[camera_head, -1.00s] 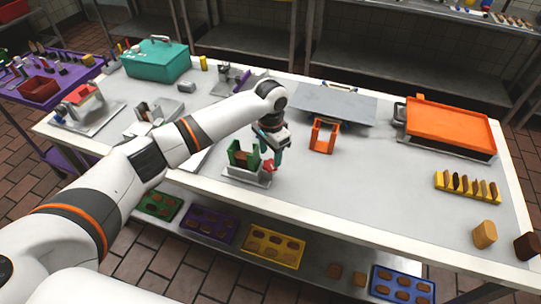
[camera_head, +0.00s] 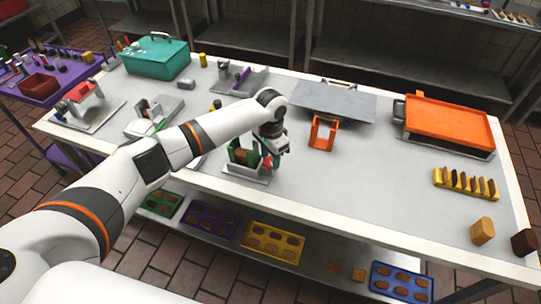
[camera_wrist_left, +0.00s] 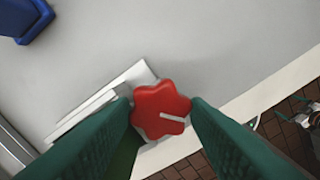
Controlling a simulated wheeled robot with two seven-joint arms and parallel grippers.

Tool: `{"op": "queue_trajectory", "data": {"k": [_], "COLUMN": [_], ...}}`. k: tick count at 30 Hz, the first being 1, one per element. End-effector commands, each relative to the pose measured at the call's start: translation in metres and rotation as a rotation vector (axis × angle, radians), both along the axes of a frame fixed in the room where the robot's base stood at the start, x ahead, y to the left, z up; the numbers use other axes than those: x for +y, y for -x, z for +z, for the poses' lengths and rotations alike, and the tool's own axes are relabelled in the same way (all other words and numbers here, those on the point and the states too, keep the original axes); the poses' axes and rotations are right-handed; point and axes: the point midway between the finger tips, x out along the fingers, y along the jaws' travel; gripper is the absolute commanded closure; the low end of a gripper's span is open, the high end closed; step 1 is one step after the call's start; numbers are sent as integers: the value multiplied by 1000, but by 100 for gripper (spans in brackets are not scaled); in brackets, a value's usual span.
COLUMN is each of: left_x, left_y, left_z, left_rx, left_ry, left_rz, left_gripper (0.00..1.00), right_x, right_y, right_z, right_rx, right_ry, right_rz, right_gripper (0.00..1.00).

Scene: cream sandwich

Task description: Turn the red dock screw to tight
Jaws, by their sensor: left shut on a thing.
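The red dock screw (camera_wrist_left: 160,108) is a lobed knob with a white line on its face, seen close in the left wrist view. In that view the line slants down to the right. My left gripper (camera_wrist_left: 162,104) is shut on the screw, with one green finger on each side of it. In the head view the screw (camera_head: 268,162) is a small red spot beside the green dock (camera_head: 240,152), partly covered by my left gripper (camera_head: 271,157). The dock stands on a light metal base (camera_head: 246,174) near the table's front edge. My right gripper is not in view.
An orange bracket (camera_head: 322,134) stands right of the dock, with a grey plate (camera_head: 333,102) behind it. An orange tray (camera_head: 446,125) and a yellow rack (camera_head: 466,184) are farther right. The table (camera_head: 380,190) between them is clear. A blue thing (camera_wrist_left: 34,22) shows in the left wrist view.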

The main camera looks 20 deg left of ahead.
Motion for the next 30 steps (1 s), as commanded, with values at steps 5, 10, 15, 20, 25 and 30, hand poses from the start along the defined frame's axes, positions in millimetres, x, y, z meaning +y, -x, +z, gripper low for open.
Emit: {"op": "queue_trajectory", "data": {"k": [5, 10, 15, 20, 25, 30], "left_x": [-1, -1, -1, -1, -1, -1], "left_y": [0, 0, 0, -1, -1, -1], "left_z": [2, 3, 3, 3, 3, 3], "left_rx": [0, -1, -2, -3, -4, -4], "left_ry": [3, 2, 3, 3, 3, 3], "left_rz": [-69, -182, -305, -407, -485, -528], "left_gripper": [80, 80, 80, 80, 80, 80], "right_x": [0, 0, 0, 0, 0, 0], "right_y": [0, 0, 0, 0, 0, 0], "right_z": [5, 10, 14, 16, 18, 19], "right_rx": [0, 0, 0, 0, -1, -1], "right_ry": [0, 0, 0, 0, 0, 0], "right_rz": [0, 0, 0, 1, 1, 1], "right_gripper": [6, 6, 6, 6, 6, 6]}}
